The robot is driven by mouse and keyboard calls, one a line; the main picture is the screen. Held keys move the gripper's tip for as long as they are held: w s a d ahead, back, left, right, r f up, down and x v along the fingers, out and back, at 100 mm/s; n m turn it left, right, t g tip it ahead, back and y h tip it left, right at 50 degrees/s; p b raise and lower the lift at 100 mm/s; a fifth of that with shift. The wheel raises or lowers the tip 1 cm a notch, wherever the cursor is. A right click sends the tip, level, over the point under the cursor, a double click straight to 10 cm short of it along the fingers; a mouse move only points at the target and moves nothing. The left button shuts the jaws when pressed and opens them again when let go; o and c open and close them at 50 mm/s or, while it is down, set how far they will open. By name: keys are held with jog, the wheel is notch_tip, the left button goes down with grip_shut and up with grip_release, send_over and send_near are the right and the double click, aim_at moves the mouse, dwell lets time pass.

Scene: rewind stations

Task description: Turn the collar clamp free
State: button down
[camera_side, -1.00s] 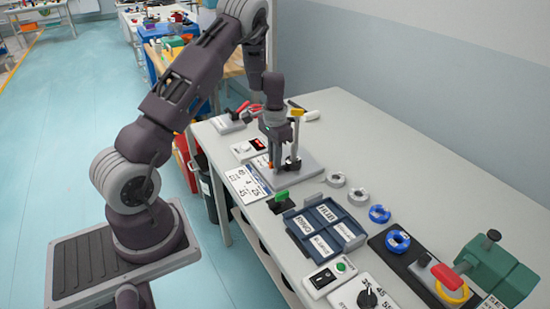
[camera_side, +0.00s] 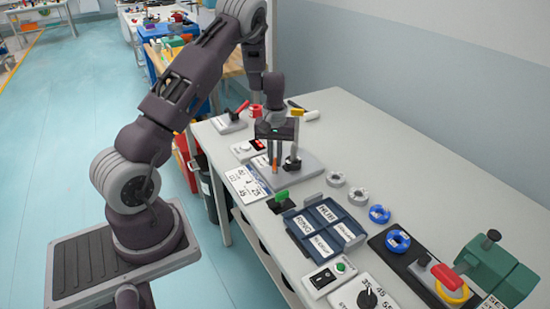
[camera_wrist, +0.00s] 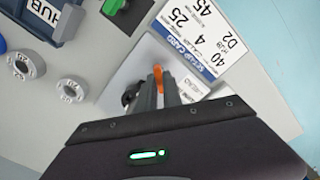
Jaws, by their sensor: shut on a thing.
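The collar clamp stands on a light grey base plate (camera_side: 308,168). Its orange part (camera_wrist: 158,76) shows at the tips of my gripper in the wrist view, and as a thin orange upright piece (camera_side: 275,163) in the side view. My gripper (camera_wrist: 159,88) points down over the plate, its two fingers close together and shut on the orange part. A dark knob-like part (camera_side: 293,162) stands right of the fingers in the side view; in the wrist view a dark part (camera_wrist: 131,94) shows left of them. My fingers and wrist hide much of the clamp.
A printed card (camera_side: 246,184) lies in front of the plate. A blue labelled tray (camera_side: 322,222), two grey rings (camera_side: 336,179) and blue rings (camera_side: 380,214) lie toward the right. A red-handled device (camera_side: 236,114) stands behind.

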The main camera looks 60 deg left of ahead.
jog(key=n, duration=0.3)
jog(key=shift+n, duration=2)
jog(key=c, duration=1.5)
grip_release()
jog(key=shift+r, duration=0.1)
